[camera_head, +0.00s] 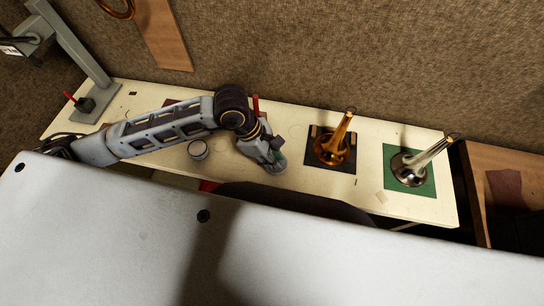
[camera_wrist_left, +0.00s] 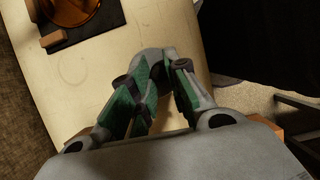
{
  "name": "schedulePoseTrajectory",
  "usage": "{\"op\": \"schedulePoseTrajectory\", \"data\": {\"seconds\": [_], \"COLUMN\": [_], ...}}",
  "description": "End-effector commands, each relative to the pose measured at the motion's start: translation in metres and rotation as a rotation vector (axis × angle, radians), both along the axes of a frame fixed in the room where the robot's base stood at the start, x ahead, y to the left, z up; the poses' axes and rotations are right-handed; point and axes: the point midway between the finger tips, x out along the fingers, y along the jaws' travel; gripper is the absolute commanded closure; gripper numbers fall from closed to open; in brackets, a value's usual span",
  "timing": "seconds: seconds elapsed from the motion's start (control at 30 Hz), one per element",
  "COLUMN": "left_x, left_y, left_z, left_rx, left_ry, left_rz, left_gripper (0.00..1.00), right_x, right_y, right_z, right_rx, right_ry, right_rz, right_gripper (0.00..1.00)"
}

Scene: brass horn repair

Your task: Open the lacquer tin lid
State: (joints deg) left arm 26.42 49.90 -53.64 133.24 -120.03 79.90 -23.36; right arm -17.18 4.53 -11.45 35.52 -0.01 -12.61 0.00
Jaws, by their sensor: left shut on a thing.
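A small round tin (camera_head: 198,149) with a pale top and dark rim stands on the cream bench, left of my left gripper. My left gripper (camera_head: 274,157) is low over the bench, right of the tin and apart from it. Its fingers are shut on a flat, round grey piece that looks like the tin's lid (camera_head: 275,168). In the left wrist view, the grey round edge of the lid (camera_wrist_left: 150,57) shows beyond the green-padded fingers (camera_wrist_left: 165,75). Whether the lid touches the bench is unclear. My right gripper is not in view.
A brass horn bell (camera_head: 328,150) stands on a dark mat right of my gripper. A silver bell (camera_head: 409,172) stands on a green mat (camera_head: 424,190) farther right. A grey stand (camera_head: 87,104) is at the left end. The bench front edge is close to the gripper.

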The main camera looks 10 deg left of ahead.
Motion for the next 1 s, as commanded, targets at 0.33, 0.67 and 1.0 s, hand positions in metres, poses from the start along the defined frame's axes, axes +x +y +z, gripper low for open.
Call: {"op": "schedulePoseTrajectory", "data": {"seconds": [0.33,0.67,1.0], "left_x": [0.000,0.003,0.011], "left_y": [0.000,0.000,0.000], "left_z": [0.000,0.002,0.007], "left_rx": [-0.001,0.000,0.001], "left_ry": [0.003,0.052,0.192], "left_rz": [0.000,0.001,0.001], "left_gripper": [1.00,1.00,1.00], "right_x": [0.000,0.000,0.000], "right_y": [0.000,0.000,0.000], "right_z": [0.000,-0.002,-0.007], "right_rx": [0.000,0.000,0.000], "right_ry": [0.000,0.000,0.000], "right_rz": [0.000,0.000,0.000], "right_gripper": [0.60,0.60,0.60]}}
